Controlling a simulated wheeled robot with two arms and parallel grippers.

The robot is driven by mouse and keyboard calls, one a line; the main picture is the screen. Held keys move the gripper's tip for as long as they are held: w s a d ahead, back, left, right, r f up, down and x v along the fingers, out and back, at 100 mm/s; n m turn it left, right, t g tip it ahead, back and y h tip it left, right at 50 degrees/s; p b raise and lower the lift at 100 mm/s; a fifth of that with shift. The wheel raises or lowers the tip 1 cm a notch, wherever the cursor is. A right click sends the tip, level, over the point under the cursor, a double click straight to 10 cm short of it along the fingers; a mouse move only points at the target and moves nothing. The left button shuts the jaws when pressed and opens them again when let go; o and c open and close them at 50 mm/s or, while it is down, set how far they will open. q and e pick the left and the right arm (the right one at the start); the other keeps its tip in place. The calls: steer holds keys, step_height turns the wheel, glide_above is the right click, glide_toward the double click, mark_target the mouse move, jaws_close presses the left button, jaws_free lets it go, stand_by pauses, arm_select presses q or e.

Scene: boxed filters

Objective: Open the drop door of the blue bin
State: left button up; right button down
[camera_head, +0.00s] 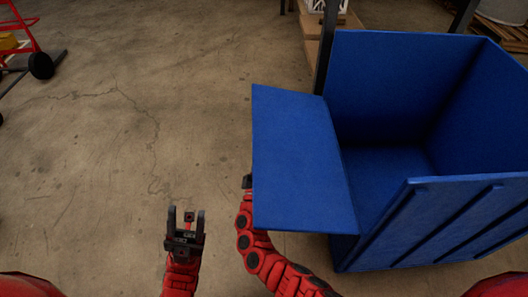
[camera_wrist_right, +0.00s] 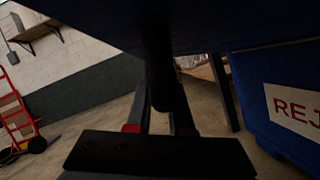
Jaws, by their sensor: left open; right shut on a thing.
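The blue bin (camera_head: 460,225) stands at the right of the head view, its inside empty as far as I see. Its drop door (camera_head: 295,155) is swung outward to the left, away from the opening, and hangs out over the floor. The door's underside (camera_wrist_right: 225,22) fills the top of the right wrist view. My right gripper (camera_wrist_right: 160,112) is under the door, shut on a dark bar-like handle (camera_wrist_right: 158,65); the door hides its fingers in the head view. My left gripper (camera_head: 186,215) is open and empty, left of the door, apart from it.
A dark post (camera_head: 326,45) stands behind the bin. A red hand truck (camera_head: 30,50) is at the far left. A pallet (camera_head: 505,35) lies at the far right. The concrete floor left of the door is clear.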

steer(key=shift+f+n, duration=0.3)
steer(key=shift+f, duration=0.1)
steer(key=c, duration=0.8)
jaws_free()
